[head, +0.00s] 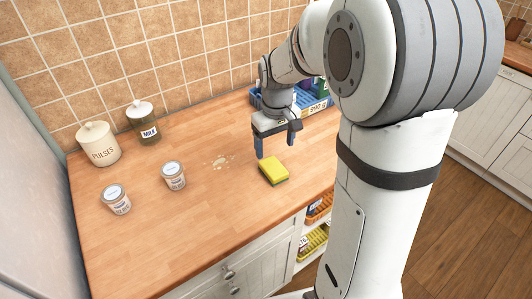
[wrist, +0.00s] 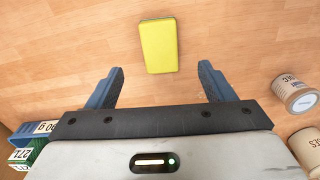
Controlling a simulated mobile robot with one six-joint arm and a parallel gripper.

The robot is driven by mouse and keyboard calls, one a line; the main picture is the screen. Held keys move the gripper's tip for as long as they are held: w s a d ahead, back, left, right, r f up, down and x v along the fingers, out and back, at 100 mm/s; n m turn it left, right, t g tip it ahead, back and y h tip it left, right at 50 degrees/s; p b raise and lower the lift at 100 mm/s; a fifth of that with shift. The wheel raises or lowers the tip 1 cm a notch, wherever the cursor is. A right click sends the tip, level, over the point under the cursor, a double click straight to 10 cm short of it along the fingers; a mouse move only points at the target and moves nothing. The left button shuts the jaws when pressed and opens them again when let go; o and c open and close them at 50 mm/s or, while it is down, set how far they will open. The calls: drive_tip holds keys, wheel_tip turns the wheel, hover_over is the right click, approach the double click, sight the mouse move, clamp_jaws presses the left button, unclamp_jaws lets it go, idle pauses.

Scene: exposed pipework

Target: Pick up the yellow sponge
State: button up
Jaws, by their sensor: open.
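The yellow sponge (head: 273,170) with a dark green underside lies flat on the wooden worktop. In the wrist view the sponge (wrist: 159,46) is at the top centre, ahead of and between the lines of the two blue fingers. My gripper (head: 275,150) is open, pointing down, above the worktop and just behind the sponge in the head view. In the wrist view my gripper (wrist: 160,76) has its fingers wide apart with nothing between them. The sponge is apart from the fingers.
Two small tins (head: 174,176) (head: 116,199), a pulses jar (head: 98,144) and a milk jar (head: 142,122) stand to the left. A blue crate (head: 262,102) stands behind my gripper. A pale spill (head: 222,161) marks the worktop. The worktop around the sponge is clear.

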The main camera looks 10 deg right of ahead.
sight(273, 166)
drive_tip(key=shift+w+f, duration=0.65)
drive_tip(key=shift+f, duration=0.35)
drive_tip(key=f, duration=0.7)
drive_tip(key=shift+s+f+p, duration=0.2)
drive_tip(key=shift+f+p, duration=0.1)
drive_tip(key=shift+p, duration=0.05)
drive_tip(key=shift+c, duration=0.2)
drive_tip(key=c, duration=1)
